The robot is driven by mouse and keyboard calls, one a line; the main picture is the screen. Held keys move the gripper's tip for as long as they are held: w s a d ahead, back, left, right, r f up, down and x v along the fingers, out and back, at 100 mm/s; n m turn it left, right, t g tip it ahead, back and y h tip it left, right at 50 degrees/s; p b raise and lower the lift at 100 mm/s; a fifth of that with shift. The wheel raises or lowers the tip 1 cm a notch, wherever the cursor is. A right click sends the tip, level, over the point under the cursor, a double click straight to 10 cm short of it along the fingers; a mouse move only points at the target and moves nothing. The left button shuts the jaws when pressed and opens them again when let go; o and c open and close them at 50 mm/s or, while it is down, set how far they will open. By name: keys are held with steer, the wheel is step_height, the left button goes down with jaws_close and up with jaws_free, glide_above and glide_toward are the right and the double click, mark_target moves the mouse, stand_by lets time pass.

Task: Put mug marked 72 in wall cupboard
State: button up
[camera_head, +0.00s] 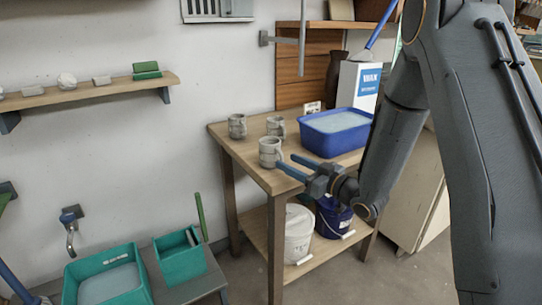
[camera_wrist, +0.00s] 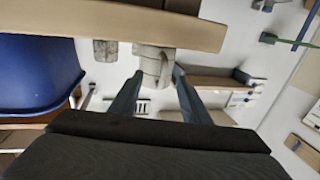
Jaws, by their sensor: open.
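Three grey mugs stand on the wooden table: a front one (camera_head: 269,152), a back-left one (camera_head: 237,126) and a back-right one (camera_head: 276,126). No number is readable on any of them. My gripper (camera_head: 285,162) is open at the table's near edge, its fingers pointing at the front mug. In the wrist view, which is upside down, a mug (camera_wrist: 154,66) appears between and beyond my open fingertips (camera_wrist: 157,74), and the jaws are not closed on it. Another mug (camera_wrist: 105,49) is to its left. I cannot identify the wall cupboard for certain.
A blue basin (camera_head: 335,131) and a white WAX container (camera_head: 357,86) stand on the table (camera_head: 235,152). White (camera_head: 298,232) and blue (camera_head: 333,216) buckets sit below. A wall shelf (camera_head: 100,88) holds small items. Teal tubs (camera_head: 180,257) stand at lower left. A slatted grey unit (camera_head: 217,10) hangs above.

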mark_target(276, 156)
steer(key=shift+p+x, duration=0.45)
steer(key=shift+x, duration=1.55)
steer(key=shift+f, duration=0.1)
jaws_close()
